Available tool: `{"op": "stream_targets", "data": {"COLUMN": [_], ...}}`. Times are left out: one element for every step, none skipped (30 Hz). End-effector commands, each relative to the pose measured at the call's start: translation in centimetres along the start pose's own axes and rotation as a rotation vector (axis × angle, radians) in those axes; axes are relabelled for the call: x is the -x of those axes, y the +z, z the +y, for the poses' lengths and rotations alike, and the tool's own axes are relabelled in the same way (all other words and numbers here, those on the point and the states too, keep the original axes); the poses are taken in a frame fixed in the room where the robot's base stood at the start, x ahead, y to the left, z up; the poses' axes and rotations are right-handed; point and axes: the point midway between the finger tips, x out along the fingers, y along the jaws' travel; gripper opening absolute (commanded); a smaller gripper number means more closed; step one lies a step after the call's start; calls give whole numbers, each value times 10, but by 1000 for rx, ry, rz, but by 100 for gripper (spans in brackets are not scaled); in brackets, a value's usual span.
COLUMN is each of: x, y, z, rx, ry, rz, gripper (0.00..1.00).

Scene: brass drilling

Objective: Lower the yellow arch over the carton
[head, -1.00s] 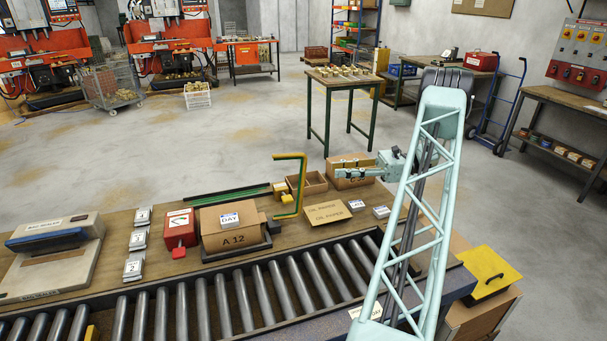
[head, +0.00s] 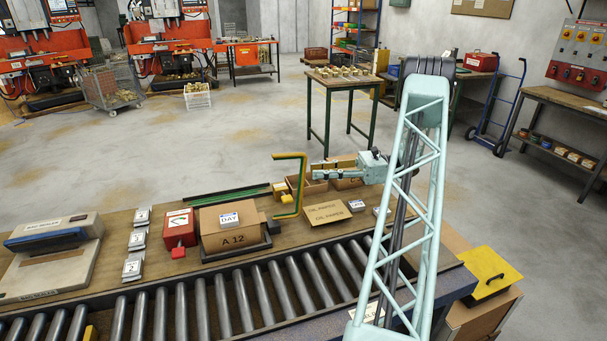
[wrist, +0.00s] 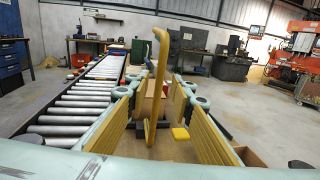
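The yellow arch (head: 302,178) stands upright at the right side of the carton (head: 226,238), its top bar pointing left. Its lower part looks green in the head view. My gripper (head: 315,172) is just right of the arch's upright, level and pointing left. In the wrist view my gripper (wrist: 156,88) is open, its yellow-padded fingers spread either side of the arch (wrist: 162,50). The arch appears apart from both fingers. The carton is mostly hidden behind the arch there.
The roller conveyor (head: 205,302) runs along the front of the bench. A red box (head: 180,229) stands left of the carton. Small open cardboard boxes (head: 345,182) lie beneath and behind my gripper.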

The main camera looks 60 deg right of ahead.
Motion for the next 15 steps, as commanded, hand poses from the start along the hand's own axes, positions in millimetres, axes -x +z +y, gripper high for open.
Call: {"op": "stream_targets", "data": {"x": [-7,-11,-17,-21,-24,-29,-33,-36,-40,-42,-45,-48,-50,-52,-54], "y": [0,0,0,0,0,0,0,0,-1,-1,0,0,0,0,0], "z": [0,0,0,0,0,0,0,0,0,0,0,0,0,0,0], "rx": [0,0,-1,-1,0,0,0,0,0,0,0,0,0,0,1], "ry": [1,0,0,0,1,1,1,1,1,0,0,0,0,0,0], "rz": [0,0,-1,-1,-1,-1,-1,-1,0,0,0,0,0,0,0], "gripper": [22,22,22,22,22,22,22,22,22,22,22,22,22,22,22]}}
